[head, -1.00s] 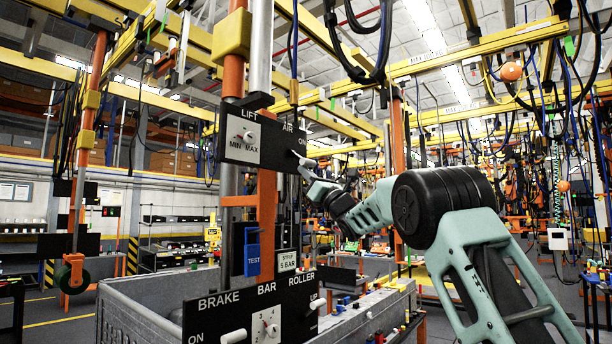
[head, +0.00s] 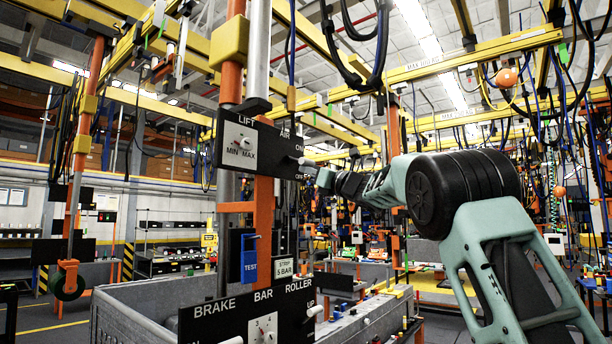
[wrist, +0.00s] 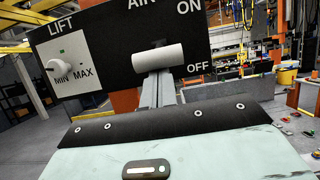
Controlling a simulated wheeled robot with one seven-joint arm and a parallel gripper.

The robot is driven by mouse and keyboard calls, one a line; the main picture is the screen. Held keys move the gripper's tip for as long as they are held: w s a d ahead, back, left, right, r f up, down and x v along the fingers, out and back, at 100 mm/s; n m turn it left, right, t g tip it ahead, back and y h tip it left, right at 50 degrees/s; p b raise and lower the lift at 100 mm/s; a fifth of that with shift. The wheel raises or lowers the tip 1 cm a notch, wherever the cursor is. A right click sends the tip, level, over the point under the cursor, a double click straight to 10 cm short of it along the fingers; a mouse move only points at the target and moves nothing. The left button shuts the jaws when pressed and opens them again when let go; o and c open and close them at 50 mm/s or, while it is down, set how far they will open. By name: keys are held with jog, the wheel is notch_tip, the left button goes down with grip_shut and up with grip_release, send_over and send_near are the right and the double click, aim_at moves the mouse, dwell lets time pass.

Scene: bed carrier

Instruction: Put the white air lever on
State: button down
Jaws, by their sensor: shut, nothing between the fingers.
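The white air lever (head: 307,161) sticks out from the right end of the black LIFT/AIR panel (head: 262,145). In the wrist view the lever (wrist: 158,57) lies about level, its free end between the ON and OFF marks. My gripper (head: 321,178) is just right of and below the lever in the head view. In the wrist view its narrow fingers (wrist: 158,88) are together, and their tips reach up to just under the lever. I cannot tell whether they touch it. Nothing is held.
A white lift knob (wrist: 60,65) is on the same panel, left of the lever. Below stands a black BRAKE/BAR/ROLLER panel (head: 240,320) with its own levers, and a blue TEST handle (head: 250,258). Orange and grey posts rise behind the panel.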

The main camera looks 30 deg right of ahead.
jog(key=shift+s+d+r+g+h+p, duration=0.15)
jog(key=shift+s+r+g+p, duration=0.1)
jog(key=shift+r+g, duration=0.3)
jog(key=shift+s+r+g+h+p, duration=0.15)
jog(key=shift+s+r+g+p, duration=0.15)
jog(key=shift+r, duration=0.3)
jog(key=shift+r+b, duration=0.4)
jog(key=shift+r, duration=0.85)
